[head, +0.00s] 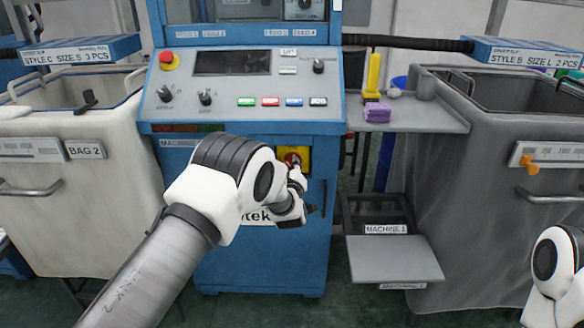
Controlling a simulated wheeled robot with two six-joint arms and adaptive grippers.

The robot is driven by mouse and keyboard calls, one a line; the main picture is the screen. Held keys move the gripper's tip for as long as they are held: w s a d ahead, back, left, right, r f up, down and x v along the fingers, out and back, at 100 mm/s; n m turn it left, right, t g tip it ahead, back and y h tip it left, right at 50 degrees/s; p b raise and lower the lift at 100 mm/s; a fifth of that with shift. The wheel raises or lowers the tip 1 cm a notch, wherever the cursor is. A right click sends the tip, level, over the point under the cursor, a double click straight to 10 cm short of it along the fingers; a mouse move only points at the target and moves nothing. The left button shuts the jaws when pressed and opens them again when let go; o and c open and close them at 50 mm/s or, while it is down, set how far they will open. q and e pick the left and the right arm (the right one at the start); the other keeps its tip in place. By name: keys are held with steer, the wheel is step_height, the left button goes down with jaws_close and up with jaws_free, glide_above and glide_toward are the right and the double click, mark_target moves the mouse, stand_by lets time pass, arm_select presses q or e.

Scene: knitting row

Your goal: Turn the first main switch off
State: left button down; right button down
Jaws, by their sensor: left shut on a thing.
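The first main switch (294,156) is a red rotary handle on a yellow plate, low on the blue front of the knitting machine (320,200). My left gripper (300,180) is at the switch, seen from behind, and shut on its handle. My left wrist hides part of the handle and the fingertips, so the handle's angle is hard to read. My right arm shows only at the lower right edge; its gripper is out of view.
The control panel (246,78) with a red stop button (166,58) sits above the switch. A white bag bin (70,200) stands left, a grey bin (500,190) right. A grey side shelf (425,116) and a low tray marked MACHINE 1 (393,260) lie between machine and grey bin.

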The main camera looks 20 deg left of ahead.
arm_select(q)
steer(key=n, duration=0.2)
steer(key=n+b, duration=0.1)
steer(key=n, duration=0.2)
steer(key=shift+a+f+n, duration=0.15)
steer(key=shift+f+n, duration=0.05)
steer(key=shift+n, duration=0.1)
steer(key=n+b, duration=0.1)
steer(key=n, duration=0.4)
steer(key=shift+f+b, duration=0.1)
steer(key=shift+b, duration=0.2)
steer(key=c, duration=1.1)
jaws_free()
steer(key=v, duration=1.2)
